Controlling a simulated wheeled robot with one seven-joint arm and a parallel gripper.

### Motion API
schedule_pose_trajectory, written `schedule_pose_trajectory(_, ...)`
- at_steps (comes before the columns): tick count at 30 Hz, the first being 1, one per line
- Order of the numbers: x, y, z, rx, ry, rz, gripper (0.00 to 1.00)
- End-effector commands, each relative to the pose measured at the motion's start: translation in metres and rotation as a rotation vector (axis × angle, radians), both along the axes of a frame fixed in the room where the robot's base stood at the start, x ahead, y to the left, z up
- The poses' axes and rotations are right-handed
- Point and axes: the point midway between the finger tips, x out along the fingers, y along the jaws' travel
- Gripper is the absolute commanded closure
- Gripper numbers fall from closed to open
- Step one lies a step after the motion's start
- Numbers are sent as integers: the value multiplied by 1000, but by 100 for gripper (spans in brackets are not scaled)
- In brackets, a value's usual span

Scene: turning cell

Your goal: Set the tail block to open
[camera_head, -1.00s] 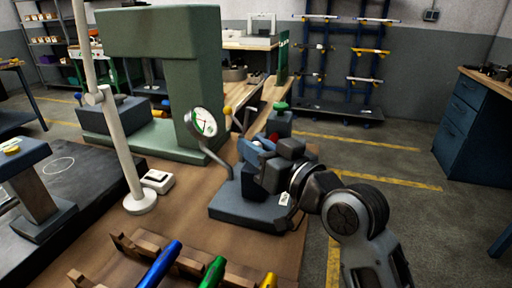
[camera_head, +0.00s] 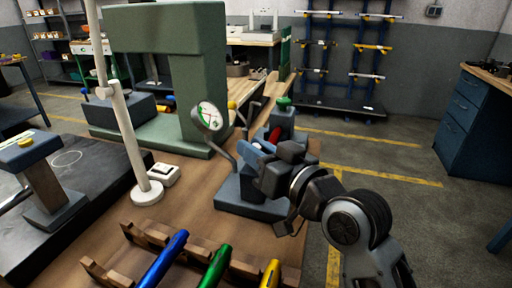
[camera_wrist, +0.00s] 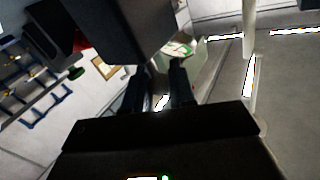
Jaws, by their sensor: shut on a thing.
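A grey-blue fixture stands on its base (camera_head: 245,200) near the right edge of the brown bench. A block with a green knob (camera_head: 284,103) rises at its back; I take this to be the tail block (camera_head: 284,121). A small red part (camera_head: 274,136) shows in front of it. My gripper (camera_head: 258,162) reaches in from the right, low over the fixture. In the wrist view its two dark fingers (camera_wrist: 158,88) are close together on a narrow part, mostly hidden. I cannot tell clearly which part of the fixture this is.
A dial gauge (camera_head: 209,116) on a bent arm stands just left of the fixture. A white post (camera_head: 125,130) and a big green frame (camera_head: 200,95) are further left. Blue, green and yellow handled tools (camera_head: 214,266) lie in a wooden rack in front.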

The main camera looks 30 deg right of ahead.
Motion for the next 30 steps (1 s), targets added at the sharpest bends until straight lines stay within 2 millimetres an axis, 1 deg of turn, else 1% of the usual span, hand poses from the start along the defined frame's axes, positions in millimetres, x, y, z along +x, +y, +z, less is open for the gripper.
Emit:
schedule_pose_trajectory(1, -1, 3, -1, 1, 3, 8, 72)
schedule_pose_trajectory(6, -1, 3, -1, 2, 2, 6, 56)
schedule_pose_trajectory(8, -1, 3, -1, 2, 2, 6, 52)
schedule_pose_trajectory(14, -1, 2, -1, 1, 1, 5, 52)
schedule_pose_trajectory(17, -5, 1, -1, 2, 2, 4, 52)
schedule_pose_trajectory(20, -16, -1, -2, 3, 2, 4, 52)
schedule_pose_trajectory(27, -55, -8, -3, 2, 3, 5, 52)
schedule_pose_trajectory(30, -67, -11, -3, 2, 2, 5, 52)
